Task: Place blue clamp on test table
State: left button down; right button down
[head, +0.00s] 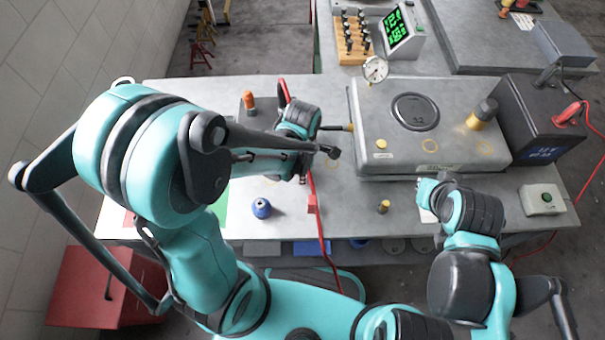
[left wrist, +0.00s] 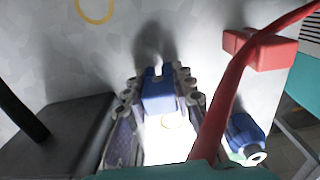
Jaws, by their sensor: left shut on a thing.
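My left gripper (left wrist: 160,105) is shut on the blue clamp (left wrist: 158,92), a blue block with a pale tip between the fingers in the left wrist view. The grey test table (head: 350,225) lies below, and a yellow ring mark shows on it beyond the fingers. In the head view my left gripper (head: 303,176) is over the table's middle, mostly hidden by its own arm, and the clamp cannot be made out there. My right gripper (head: 428,190) is at the table's right part; its fingers are too small to read.
A blue knob-like part (head: 261,208) and a red block (head: 311,205) stand on the table. A red cable (head: 318,235) runs past my left gripper and over the front edge. A large grey device (head: 450,145) fills the back right. The front middle has free room.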

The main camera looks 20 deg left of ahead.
pick_arm(q)
jog(key=shift+r, duration=0.1)
jog(key=shift+f, duration=0.25)
jog(key=c, duration=1.3)
grip_release()
jog(key=shift+r, duration=0.1)
jog(key=shift+r, duration=0.1)
